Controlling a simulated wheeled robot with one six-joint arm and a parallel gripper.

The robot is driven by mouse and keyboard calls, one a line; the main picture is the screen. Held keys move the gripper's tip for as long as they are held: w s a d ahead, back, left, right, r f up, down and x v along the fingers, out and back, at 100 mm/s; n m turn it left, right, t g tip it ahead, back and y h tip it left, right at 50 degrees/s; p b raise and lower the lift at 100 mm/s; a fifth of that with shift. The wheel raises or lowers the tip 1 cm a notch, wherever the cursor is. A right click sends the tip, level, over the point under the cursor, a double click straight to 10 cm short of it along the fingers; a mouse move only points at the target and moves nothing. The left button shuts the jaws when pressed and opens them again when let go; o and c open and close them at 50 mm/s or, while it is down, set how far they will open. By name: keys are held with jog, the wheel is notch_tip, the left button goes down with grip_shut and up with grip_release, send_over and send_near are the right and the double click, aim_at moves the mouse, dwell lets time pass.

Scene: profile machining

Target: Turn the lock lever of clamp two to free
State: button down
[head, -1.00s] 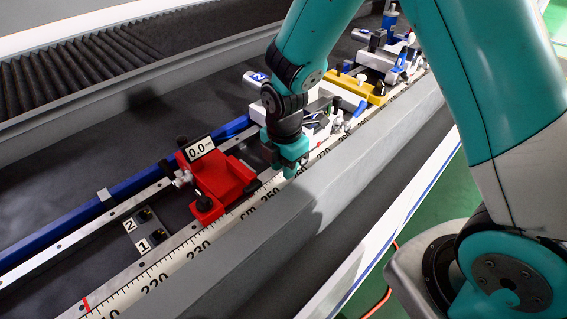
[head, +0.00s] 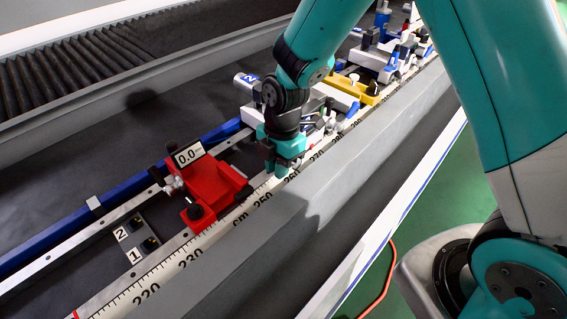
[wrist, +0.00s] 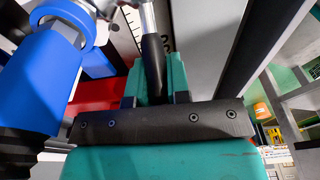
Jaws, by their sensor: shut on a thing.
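Clamp two, white with a blue label "2" (head: 248,79), sits on the rail in the middle of the head view, partly hidden by my arm. My gripper (head: 284,168) points down at the front of this clamp, above the centimetre scale. In the wrist view my gripper's teal fingers (wrist: 155,82) are shut on the lock lever (wrist: 153,52), a metal rod with a black grip. The grip stands between the fingertips. The lever's lower end and the clamp's base are hidden in the head view.
A red stop block (head: 215,190) with a 0.0 display stands on the rail left of my gripper. A yellow block (head: 357,88) and more clamps stand farther up the rail. A large blue part (wrist: 40,80) is close on the left in the wrist view. A grey ledge (head: 330,180) runs in front.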

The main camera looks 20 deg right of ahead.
jog(key=c, duration=1.4)
grip_release()
jog(key=shift+o, duration=0.2)
notch_tip(320, 180, up, 17)
jog(key=w+d+b, duration=0.1)
jog(key=d+b, duration=0.1)
jog(key=shift+r, duration=0.15)
